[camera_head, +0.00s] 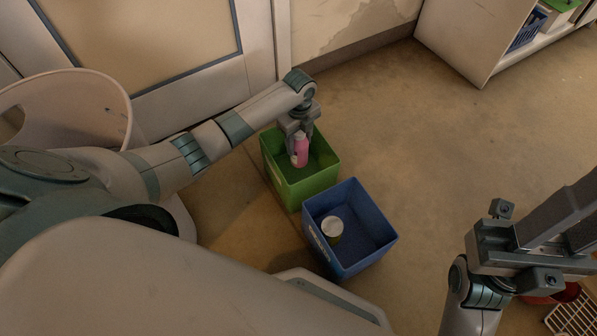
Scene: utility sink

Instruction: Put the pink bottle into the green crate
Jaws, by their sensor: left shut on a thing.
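The pink bottle (301,151) is upright between the fingers of my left gripper (299,136), which is shut on it. The gripper points down over the green crate (305,188). The bottle shows against the crate's inside; I cannot tell whether its base touches the crate floor. My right gripper (560,225) is at the lower right, far from the crate, and its fingers run out of the picture, so its opening is unclear.
A blue crate (368,258) with a pale-lidded container (332,227) stands just right of and nearer than the green crate. A pale tub (85,95) is at the left. A red item (552,297) and a wire rack (572,318) lie lower right. Floor at centre right is clear.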

